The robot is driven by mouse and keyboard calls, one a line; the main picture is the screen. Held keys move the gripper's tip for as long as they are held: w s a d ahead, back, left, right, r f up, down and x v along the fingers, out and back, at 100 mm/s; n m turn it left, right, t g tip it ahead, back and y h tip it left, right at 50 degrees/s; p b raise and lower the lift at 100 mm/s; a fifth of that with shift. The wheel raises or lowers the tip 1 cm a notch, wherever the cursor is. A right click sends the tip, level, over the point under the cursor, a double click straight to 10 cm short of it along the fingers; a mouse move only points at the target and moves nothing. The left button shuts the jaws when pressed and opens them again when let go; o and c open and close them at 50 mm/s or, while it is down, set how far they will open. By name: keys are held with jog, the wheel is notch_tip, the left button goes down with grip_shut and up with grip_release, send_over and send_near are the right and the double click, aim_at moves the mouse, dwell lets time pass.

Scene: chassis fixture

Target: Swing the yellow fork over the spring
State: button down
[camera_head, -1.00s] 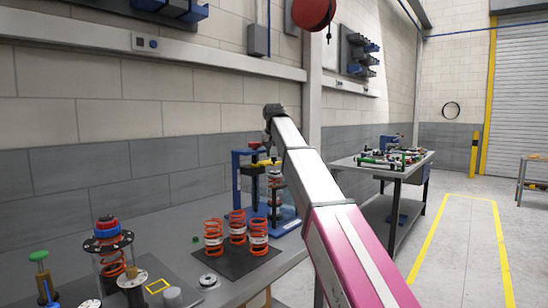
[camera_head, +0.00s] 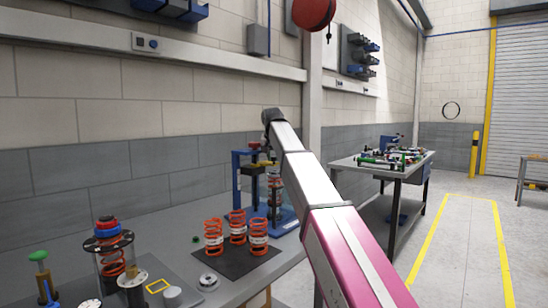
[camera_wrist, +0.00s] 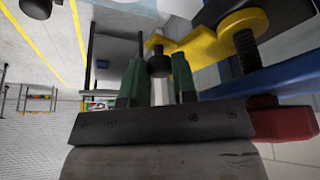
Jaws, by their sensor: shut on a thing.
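The yellow fork (camera_wrist: 208,42) shows large in the wrist view, with a dark threaded screw (camera_wrist: 247,50) beside it and a dark round knob (camera_wrist: 158,60) at its near end. My gripper (camera_wrist: 157,75) has its green fingers shut on this knob. In the head view the fork is small and partly hidden at the blue press (camera_head: 240,182). The spring (camera_head: 275,187) stands upright in the press below the fork's level. It is not clearly seen in the wrist view, so I cannot tell whether the fork lies over it.
Several orange springs (camera_head: 213,238) stand on a dark mat (camera_head: 240,262) in front of the press. A spring assembly (camera_head: 110,255) and a green-topped tool (camera_head: 42,275) stand at the left. Another workbench (camera_head: 375,170) is behind at the right.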

jog(key=shift+s, duration=0.15)
jog(key=c, duration=1.2)
grip_release()
jog(key=v, duration=1)
jog(key=shift+s+r, duration=0.1)
jog(key=shift+r, duration=0.3)
